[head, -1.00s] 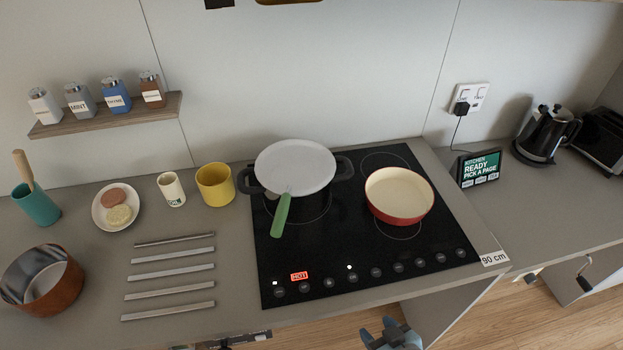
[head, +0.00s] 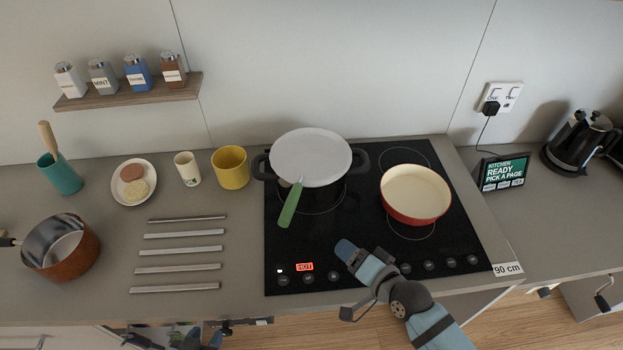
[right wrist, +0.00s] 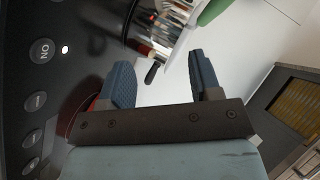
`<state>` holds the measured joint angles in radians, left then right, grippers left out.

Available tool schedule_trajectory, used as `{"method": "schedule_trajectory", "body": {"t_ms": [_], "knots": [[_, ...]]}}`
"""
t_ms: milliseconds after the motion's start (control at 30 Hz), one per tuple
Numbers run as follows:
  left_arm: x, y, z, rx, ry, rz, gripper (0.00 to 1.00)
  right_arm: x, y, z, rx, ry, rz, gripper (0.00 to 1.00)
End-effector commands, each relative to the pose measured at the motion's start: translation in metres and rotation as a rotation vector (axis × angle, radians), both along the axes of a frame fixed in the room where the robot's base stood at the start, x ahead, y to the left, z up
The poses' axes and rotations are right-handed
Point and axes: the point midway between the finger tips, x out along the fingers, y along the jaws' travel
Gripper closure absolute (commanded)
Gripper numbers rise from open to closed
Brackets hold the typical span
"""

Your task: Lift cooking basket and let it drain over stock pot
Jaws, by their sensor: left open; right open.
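The handle points toward the front and also shows at the top of the right wrist view (right wrist: 213,11). My right gripper (head: 347,250) is over the front of the hob, apart from the handle; its fingers (right wrist: 163,80) are open and empty. My left gripper (head: 207,337) is low at the counter's front edge, partly cut off.
A red pan (head: 414,213) with a cream inside stands right of the pot. The hob (head: 345,275) shows a HOT sign. Metal bars (head: 183,250), a copper pan (head: 62,258), a yellow mug (head: 231,173), a cup (head: 187,168) and a plate (head: 147,164) lie left.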

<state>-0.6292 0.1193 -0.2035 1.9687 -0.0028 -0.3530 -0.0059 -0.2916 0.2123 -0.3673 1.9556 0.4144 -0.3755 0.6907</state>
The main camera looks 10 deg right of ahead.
Motion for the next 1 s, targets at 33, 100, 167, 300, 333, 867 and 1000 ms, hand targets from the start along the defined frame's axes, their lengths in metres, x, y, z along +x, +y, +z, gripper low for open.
{"method": "schedule_trajectory", "body": {"t_ms": [33,100,167,300,333,867,1000], "knots": [[0.001,-0.002,0.001,-0.007,0.001,0.006,0.57,0.016,0.009,0.019,0.115,0.028,0.003,0.42],[0.002,-0.004,0.001,-0.013,0.002,0.011,0.57,0.029,0.021,0.036,0.258,0.082,0.007,0.42],[0.004,-0.005,0.001,-0.015,0.002,0.013,0.57,0.037,0.027,0.047,0.347,0.121,0.011,0.42],[0.006,-0.004,-0.001,-0.014,-0.001,0.013,0.57,0.048,0.037,0.058,0.447,0.171,0.015,0.42],[0.006,-0.004,-0.002,-0.013,-0.001,0.012,0.57,0.050,0.039,0.058,0.454,0.175,0.015,0.42],[0.003,-0.002,-0.025,0.011,-0.013,-0.027,0.57,0.110,0.087,0.041,0.452,0.175,0.014,0.42],[0.002,-0.004,-0.037,0.006,-0.013,-0.028,0.57,0.119,0.093,0.035,0.451,0.172,0.014,0.42]]}}
